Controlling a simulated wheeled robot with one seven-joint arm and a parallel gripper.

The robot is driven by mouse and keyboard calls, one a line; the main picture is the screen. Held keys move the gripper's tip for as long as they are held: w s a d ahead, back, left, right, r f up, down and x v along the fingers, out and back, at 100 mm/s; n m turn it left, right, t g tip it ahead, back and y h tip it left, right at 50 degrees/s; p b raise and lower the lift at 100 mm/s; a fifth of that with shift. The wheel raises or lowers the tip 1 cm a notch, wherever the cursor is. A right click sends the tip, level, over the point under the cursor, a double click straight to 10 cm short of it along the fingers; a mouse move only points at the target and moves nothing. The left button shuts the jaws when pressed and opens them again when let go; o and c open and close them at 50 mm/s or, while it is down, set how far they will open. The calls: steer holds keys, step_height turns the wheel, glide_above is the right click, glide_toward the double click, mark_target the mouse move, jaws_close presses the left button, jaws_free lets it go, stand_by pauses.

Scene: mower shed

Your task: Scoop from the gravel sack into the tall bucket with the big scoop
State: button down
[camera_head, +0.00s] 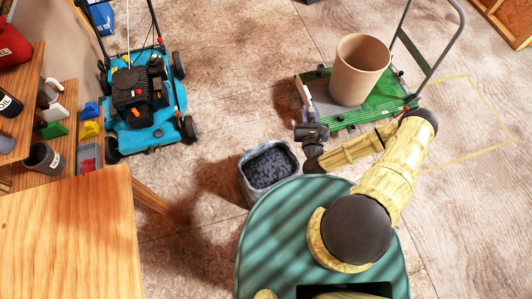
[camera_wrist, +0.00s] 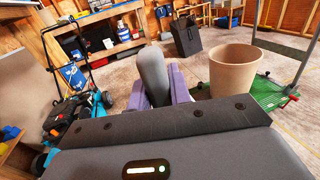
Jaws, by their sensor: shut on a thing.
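The gravel sack (camera_head: 243,185) is a grey-blue open sack filled with dark gravel, standing on the floor in the head view. The tall bucket (camera_head: 352,82) is plain beige and stands upright on a green cart; it also shows at the right in the wrist view (camera_wrist: 236,72). My gripper (camera_head: 312,143) is above the floor between sack and bucket, just up and right of the sack. In the wrist view its purple fingers (camera_wrist: 160,88) are shut on a grey, rounded piece, the big scoop (camera_wrist: 152,72). The scoop's bowl and any load are not clearly visible.
The green cart (camera_head: 320,118) has a grey push handle (camera_head: 432,50). A blue lawn mower (camera_head: 145,105) stands at the left. A wooden table (camera_head: 70,240) is at the lower left. A dark bin (camera_wrist: 186,38) stands farther back. Floor is clear between mower and cart.

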steer(key=a+f+n+g+y+b, duration=0.75)
steer(key=a+n+y+b, duration=0.35)
steer(key=y+b, duration=0.4)
steer(key=s+a+f+n+g+y+b, duration=0.1)
steer(key=s+f+n+g+b, duration=0.1)
steer(key=f+n+g+b, duration=0.2)
steer(key=s+a+f+n+g+y+b, duration=0.1)
steer(key=f+n+g+b, duration=0.3)
steer(key=f+g+b, duration=0.4)
step_height(320, 180, down, 4)
steer(key=shift+s+a+r+y, duration=0.2)
steer(key=shift+s+a+y, duration=0.2)
steer(key=shift+s+a, duration=0.4)
steer(key=shift+f, duration=0.1)
